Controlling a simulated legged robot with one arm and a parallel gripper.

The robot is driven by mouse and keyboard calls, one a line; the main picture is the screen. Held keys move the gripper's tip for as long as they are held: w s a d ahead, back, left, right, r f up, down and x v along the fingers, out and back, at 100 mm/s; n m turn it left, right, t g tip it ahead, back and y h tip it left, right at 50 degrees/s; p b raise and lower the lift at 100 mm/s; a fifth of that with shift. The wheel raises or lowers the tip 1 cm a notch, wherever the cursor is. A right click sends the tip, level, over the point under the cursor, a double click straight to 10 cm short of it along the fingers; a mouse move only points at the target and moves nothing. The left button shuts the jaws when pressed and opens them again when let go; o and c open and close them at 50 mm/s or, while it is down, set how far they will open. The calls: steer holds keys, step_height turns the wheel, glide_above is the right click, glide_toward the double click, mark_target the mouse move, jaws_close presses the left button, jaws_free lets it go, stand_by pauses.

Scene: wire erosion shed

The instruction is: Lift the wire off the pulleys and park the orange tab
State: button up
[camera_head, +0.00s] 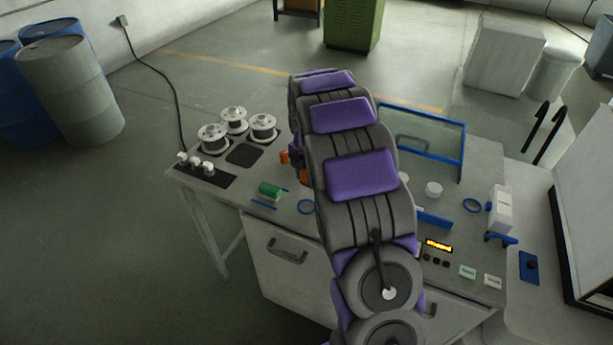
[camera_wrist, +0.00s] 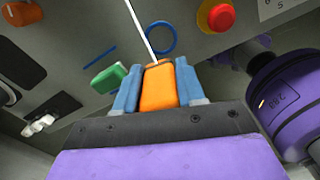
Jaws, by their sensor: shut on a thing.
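In the wrist view my gripper (camera_wrist: 157,88) has its blue fingers shut on the orange tab (camera_wrist: 158,88), one finger on each side. A thin white wire (camera_wrist: 140,30) runs from the top of the tab up and out of the picture. The tab appears above the grey bench surface; its exact height is unclear. In the head view my arm covers the gripper and the middle of the bench. Orange patches show beside the arm, but I cannot tell which parts they are. I cannot make out the pulleys in either view.
Several white spools (camera_head: 262,128) stand at the bench's back left. A red button (camera_wrist: 220,18) shows in the wrist view.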

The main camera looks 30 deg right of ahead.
steer(key=n+b, duration=0.2)
steer(key=b, duration=0.1)
glide_toward(307, 206)
steer(key=shift+f+b, duration=1.15)
steer(key=shift+f, duration=1.3)
steer(key=shift+r+p, duration=0.2)
steer(key=shift+p, duration=0.15)
steer(key=shift+f, duration=0.3)
steer(key=shift+a+f, duration=0.1)
steer(key=shift+f, duration=0.25)
steer(key=shift+f, duration=0.15)
steer(key=o, duration=1.1)
